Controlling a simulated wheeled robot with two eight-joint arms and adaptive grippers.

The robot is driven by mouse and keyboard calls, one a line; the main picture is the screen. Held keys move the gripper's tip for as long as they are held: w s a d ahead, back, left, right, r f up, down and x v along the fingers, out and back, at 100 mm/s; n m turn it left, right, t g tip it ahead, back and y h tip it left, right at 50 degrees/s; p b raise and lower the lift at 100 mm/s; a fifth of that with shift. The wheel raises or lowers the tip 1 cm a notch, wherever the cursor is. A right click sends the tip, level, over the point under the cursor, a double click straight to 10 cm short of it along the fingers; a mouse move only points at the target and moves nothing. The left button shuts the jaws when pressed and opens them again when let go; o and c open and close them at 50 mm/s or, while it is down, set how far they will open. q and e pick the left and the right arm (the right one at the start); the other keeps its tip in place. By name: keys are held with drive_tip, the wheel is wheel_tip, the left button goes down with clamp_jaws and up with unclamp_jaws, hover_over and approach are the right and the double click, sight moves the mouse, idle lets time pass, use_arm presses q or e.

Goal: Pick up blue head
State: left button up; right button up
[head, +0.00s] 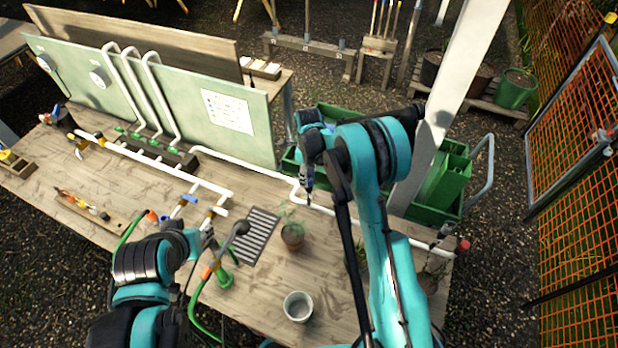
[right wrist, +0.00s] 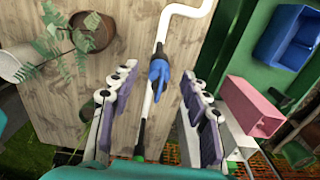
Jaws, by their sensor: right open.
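The blue head (right wrist: 158,76) shows in the right wrist view, at the white pipe and between my right gripper's two fingers. It is not clearly visible in the head view, where my right arm covers that area. My right gripper (right wrist: 157,112) is open, with a finger on each side of the blue head and the pipe; I see no contact. In the head view the right gripper (head: 307,184) points down over the back right of the table. My left gripper (head: 208,246) is low over the table's front, partly hidden by its wrist; its jaws are unclear.
The white pipe (head: 262,169) runs along the table's back edge. A potted plant (head: 293,237) and a pale cup (head: 299,307) stand left of my right arm. Beyond the edge are green crates (head: 447,176), a blue bin (right wrist: 291,38) and a pink box (right wrist: 251,105).

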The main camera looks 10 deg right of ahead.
drive_tip(key=shift+w+f, duration=0.1)
drive_tip(key=shift+f, duration=0.95)
drive_tip(key=shift+c, duration=0.4)
drive_tip(key=c, duration=0.8)
drive_tip(key=shift+c, duration=0.2)
drive_tip(key=shift+r, duration=0.1)
